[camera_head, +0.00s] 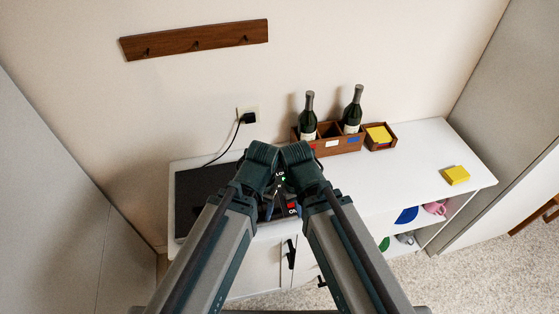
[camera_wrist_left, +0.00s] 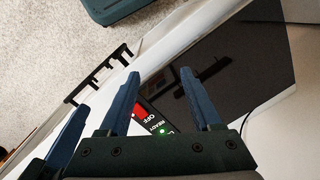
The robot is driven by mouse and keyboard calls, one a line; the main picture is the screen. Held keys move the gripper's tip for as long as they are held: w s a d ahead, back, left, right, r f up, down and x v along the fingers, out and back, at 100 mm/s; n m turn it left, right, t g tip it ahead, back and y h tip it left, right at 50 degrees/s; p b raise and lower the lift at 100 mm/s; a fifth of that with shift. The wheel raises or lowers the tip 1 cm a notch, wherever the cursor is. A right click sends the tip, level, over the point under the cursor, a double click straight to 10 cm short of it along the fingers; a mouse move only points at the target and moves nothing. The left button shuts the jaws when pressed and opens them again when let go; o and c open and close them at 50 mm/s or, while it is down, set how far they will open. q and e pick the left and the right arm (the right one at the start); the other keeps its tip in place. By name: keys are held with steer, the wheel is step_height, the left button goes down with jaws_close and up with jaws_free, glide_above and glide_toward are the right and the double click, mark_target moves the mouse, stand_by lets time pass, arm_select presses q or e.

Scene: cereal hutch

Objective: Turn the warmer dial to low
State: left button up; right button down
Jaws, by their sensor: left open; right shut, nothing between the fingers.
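The black warmer (camera_head: 203,186) is set in the left end of the white counter. Its label strip shows in the left wrist view, with a red OFF mark (camera_wrist_left: 141,112), the word READY and a lit green light (camera_wrist_left: 163,131). I cannot make out the dial; my grippers and arms cover much of the panel. My left gripper (camera_wrist_left: 160,76) is open, its two blue fingers apart over the panel with nothing between them. My right gripper (camera_head: 300,160) is beside it over the panel's right side; its fingertips are mostly hidden, and it is shut and empty.
A wooden caddy (camera_head: 340,147) with two bottles (camera_head: 308,116) stands at the back, beside a small box of yellow items (camera_head: 379,135). A yellow block (camera_head: 456,175) lies at the right end. A cord (camera_head: 226,148) runs to the wall outlet. The counter's right middle is clear.

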arm_select(q)
steer(key=w+d+r+m+p, duration=0.1)
steer(key=w+d+m, duration=0.1)
steer(key=w+m, duration=0.45)
steer(key=w+d+r+m+p, duration=0.15)
steer(key=w+m, duration=0.25)
steer(key=w, duration=0.6)
steer(key=r+m+h+p, duration=0.1)
steer(key=m, duration=0.9)
glide_above(280, 162)
steer(key=w, duration=0.1)
step_height(280, 162, down, 14)
steer(key=b, duration=1.3)
steer(key=shift+a+r+b, duration=0.1)
steer(key=shift+b, duration=0.2)
steer(key=shift+r, duration=0.1)
steer(key=shift+c, duration=0.3)
jaws_close()
